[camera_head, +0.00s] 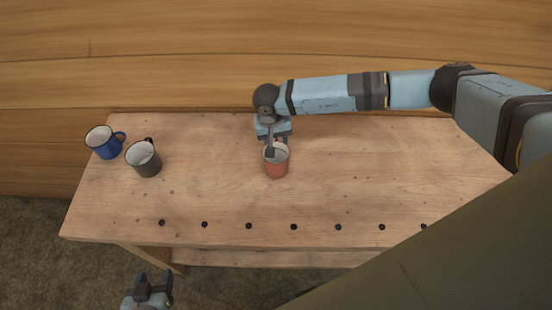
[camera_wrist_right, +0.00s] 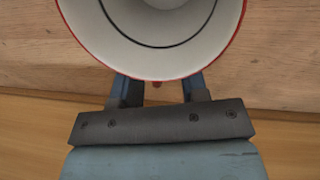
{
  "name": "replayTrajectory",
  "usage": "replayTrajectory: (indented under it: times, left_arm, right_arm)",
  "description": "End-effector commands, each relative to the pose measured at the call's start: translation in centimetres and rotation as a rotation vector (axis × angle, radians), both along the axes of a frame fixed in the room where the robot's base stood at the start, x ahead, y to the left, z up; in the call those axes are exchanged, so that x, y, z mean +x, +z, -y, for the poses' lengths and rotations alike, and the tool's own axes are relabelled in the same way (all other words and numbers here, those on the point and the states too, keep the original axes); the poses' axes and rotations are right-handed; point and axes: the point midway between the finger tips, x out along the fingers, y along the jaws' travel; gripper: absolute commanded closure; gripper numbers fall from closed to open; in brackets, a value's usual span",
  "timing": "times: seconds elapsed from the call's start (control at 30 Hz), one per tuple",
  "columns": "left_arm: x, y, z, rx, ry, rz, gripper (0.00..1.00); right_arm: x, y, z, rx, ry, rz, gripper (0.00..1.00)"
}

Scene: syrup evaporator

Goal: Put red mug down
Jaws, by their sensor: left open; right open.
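The red mug (camera_head: 276,164) stands upright on the wooden table in the head view, near the middle of its width. My right gripper (camera_head: 271,146) is at the mug's far side, with its fingers close to the rim. In the right wrist view, the mug's pale inside and red rim (camera_wrist_right: 152,72) fill the top, and the fingers of my right gripper (camera_wrist_right: 157,90) are apart at its near edge. Whether they touch the mug is hard to tell. My left gripper (camera_head: 150,282) is open and empty, low in front of the table at the left.
A blue mug (camera_head: 104,142) and a dark grey mug (camera_head: 144,159) stand at the table's left end. A row of black dots (camera_head: 249,226) runs along the table's front edge. A wooden wall (camera_head: 180,50) is behind. The table right of the red mug is clear.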

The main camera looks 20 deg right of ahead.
Motion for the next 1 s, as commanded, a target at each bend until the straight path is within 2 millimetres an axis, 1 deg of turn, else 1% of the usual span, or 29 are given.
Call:
replayTrajectory:
  times: [0.07,0.1,0.17,0.2,0.27,0.77,0.87,1.0]
  left_arm:
    - [0.0,-0.1,0.0,0.000,0.000,-0.001,0.42]
    - [0.0,-0.1,0.0,0.000,-0.001,-0.002,0.42]
    - [-0.1,-0.1,0.1,-0.001,-0.001,-0.003,0.42]
    - [-0.1,-0.1,0.1,-0.001,-0.001,-0.004,0.42]
    - [-0.1,-0.1,0.2,-0.002,-0.003,-0.005,0.42]
    - [-0.2,-0.2,0.3,-0.003,-0.004,-0.006,0.42]
    - [-0.2,-0.3,0.3,-0.003,-0.004,-0.006,0.42]
    - [-0.2,-0.6,0.3,-0.003,-0.004,-0.006,0.42]
  right_arm:
    - [0.0,0.0,0.0,0.000,0.000,0.000,0.59]
    - [0.0,0.0,0.0,0.000,0.000,0.000,0.64]
    - [0.0,0.0,0.0,0.000,0.000,0.000,0.78]
    - [0.0,0.0,0.0,0.000,0.000,0.000,0.87]
    - [0.0,0.0,0.0,0.000,0.000,0.000,1.00]
    - [0.0,0.0,0.0,-0.001,0.000,-0.001,1.00]
    - [0.0,0.4,0.1,-0.001,0.000,-0.001,1.00]
    - [0.1,1.8,0.1,0.000,-0.001,0.001,1.00]
